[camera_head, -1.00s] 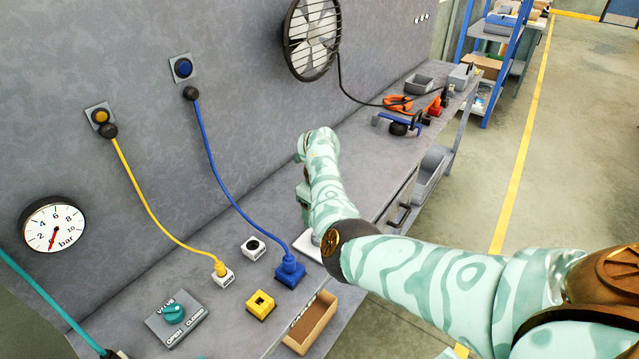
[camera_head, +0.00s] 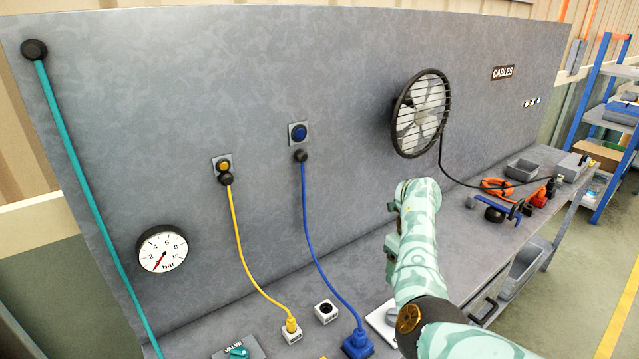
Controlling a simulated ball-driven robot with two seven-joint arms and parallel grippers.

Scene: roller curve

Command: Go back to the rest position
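My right arm (camera_head: 418,275), pale green with a wood-like pattern, comes in from the bottom right and reaches up over the bench (camera_head: 478,235). Its forearm stands in front of the grey wall panel (camera_head: 345,75), below the fan. The fingers of my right gripper cannot be made out; they are hidden behind the arm or out of frame. My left arm and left gripper are not in view. No object is visibly held.
A yellow cable (camera_head: 240,245) and a blue cable (camera_head: 314,235) hang from the panel to plugs on the bench. A gauge (camera_head: 162,250), a teal tube (camera_head: 88,190) and a fan (camera_head: 420,113) are on the panel. Tools (camera_head: 497,210) lie farther right. Open floor (camera_head: 600,270) is at right.

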